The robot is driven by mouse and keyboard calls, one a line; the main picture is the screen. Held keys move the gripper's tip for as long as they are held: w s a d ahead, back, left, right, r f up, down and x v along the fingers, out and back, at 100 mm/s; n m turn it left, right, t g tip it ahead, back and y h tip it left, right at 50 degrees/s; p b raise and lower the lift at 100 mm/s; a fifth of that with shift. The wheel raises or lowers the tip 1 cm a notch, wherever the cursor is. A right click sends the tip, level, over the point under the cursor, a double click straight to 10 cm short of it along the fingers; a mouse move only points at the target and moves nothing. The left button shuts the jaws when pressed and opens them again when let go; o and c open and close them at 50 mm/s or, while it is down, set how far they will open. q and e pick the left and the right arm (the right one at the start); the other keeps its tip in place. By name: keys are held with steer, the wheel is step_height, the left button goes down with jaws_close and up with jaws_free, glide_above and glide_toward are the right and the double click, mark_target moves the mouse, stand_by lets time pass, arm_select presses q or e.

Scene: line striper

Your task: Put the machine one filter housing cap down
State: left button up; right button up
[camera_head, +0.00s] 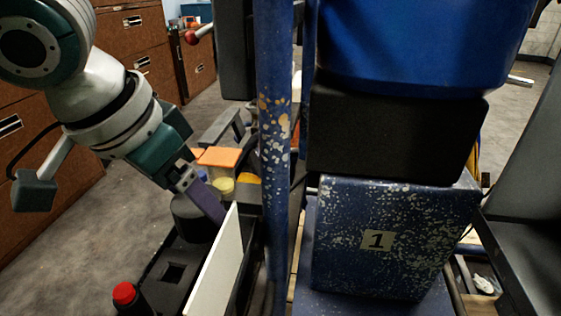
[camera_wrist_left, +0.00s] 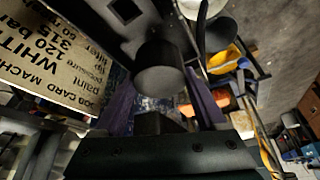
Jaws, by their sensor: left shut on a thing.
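The filter housing cap, a dark round cylinder (camera_head: 194,222), is at the tips of my left gripper (camera_head: 207,203) in the head view. In the left wrist view the cap (camera_wrist_left: 160,68) sits between the two purple fingers of the gripper (camera_wrist_left: 160,100), which is shut on it. The cap is just above or at a black tray (camera_head: 165,285); I cannot tell whether it touches. Machine one, a blue speckled body marked "1" (camera_head: 377,240), stands to the right. My right gripper is not in view.
An orange-lidded container (camera_head: 219,157) is behind.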

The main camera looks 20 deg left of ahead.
mark_target(188, 207)
arm_select(q)
step_height(188, 207, down, 3)
steer(key=shift+f+b, duration=0.1)
steer(key=shift+b, duration=0.4)
steer(key=o, duration=1.2)
